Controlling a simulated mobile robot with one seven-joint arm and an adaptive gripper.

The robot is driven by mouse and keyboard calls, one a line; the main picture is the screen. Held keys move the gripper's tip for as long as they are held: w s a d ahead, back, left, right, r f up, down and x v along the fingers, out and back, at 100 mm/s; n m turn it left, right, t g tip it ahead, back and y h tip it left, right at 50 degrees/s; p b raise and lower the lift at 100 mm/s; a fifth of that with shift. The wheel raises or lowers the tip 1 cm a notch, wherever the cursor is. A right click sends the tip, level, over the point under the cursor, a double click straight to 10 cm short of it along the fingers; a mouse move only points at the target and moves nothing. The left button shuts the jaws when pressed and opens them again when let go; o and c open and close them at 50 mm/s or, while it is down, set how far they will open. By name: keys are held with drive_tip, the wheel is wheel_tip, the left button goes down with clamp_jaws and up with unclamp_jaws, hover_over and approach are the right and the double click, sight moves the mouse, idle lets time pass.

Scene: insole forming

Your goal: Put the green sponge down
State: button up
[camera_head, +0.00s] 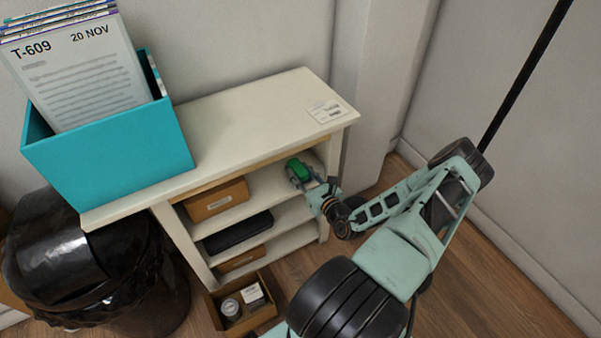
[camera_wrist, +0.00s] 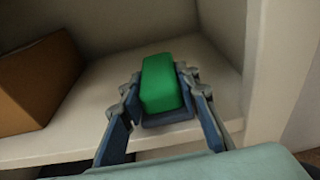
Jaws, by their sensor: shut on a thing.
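The green sponge (camera_head: 299,170) is a small green block at the right end of the upper shelf inside the white shelf unit. In the wrist view the sponge (camera_wrist: 162,83) lies lengthwise between the two fingers of my gripper (camera_wrist: 163,98). My gripper (camera_head: 302,178) reaches into the shelf opening from the right and is shut on the sponge. The shelf board (camera_wrist: 90,113) lies below and around it. I cannot tell whether the sponge touches the board.
A brown box (camera_head: 216,200) stands left on the same shelf; the shelf unit's side wall (camera_wrist: 270,70) is close on the right. Bare shelf lies between box and sponge. A black case (camera_head: 238,232) is below. A teal file box (camera_head: 110,160) stands on top. A black bin (camera_head: 90,265) is left.

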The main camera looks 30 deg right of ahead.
drive_tip(key=o, duration=1.1)
drive_tip(key=shift+f, duration=0.1)
drive_tip(key=shift+o, duration=0.2)
drive_tip(key=s+r+p, duration=0.2)
drive_tip(key=s, duration=1)
drive_tip(key=shift+a+p, duration=0.3)
drive_tip(key=shift+a, duration=0.05)
drive_tip(key=shift+w+r, duration=0.1)
drive_tip(key=shift+r, duration=0.05)
